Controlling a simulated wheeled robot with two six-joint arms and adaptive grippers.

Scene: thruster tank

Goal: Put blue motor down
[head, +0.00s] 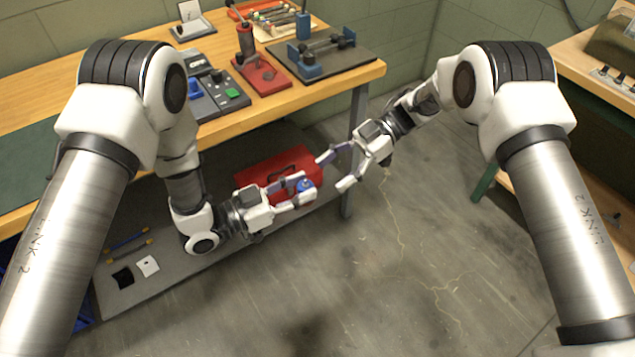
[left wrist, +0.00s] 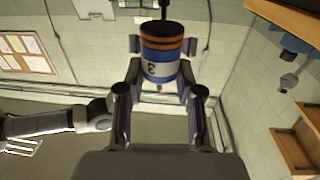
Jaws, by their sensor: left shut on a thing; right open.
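The blue motor (left wrist: 163,60) is a blue cylinder with orange and black bands and a white label in the left wrist view. It sits between the fingers of my left gripper (left wrist: 162,72), which is shut on it. In the head view the blue motor (head: 304,185) is partly hidden by the fingers of my left gripper (head: 297,190). They are held out over the floor, in front of a red toolbox. My right gripper (head: 336,168) is open and empty, just right of the left one.
The wooden workbench (head: 345,82) carries a grey fixture plate (head: 352,65), a red press (head: 262,74) and a control box (head: 228,94). A red toolbox (head: 262,170) rests on the lower shelf (head: 180,272). A second bench (head: 572,53) stands right. The floor between is clear.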

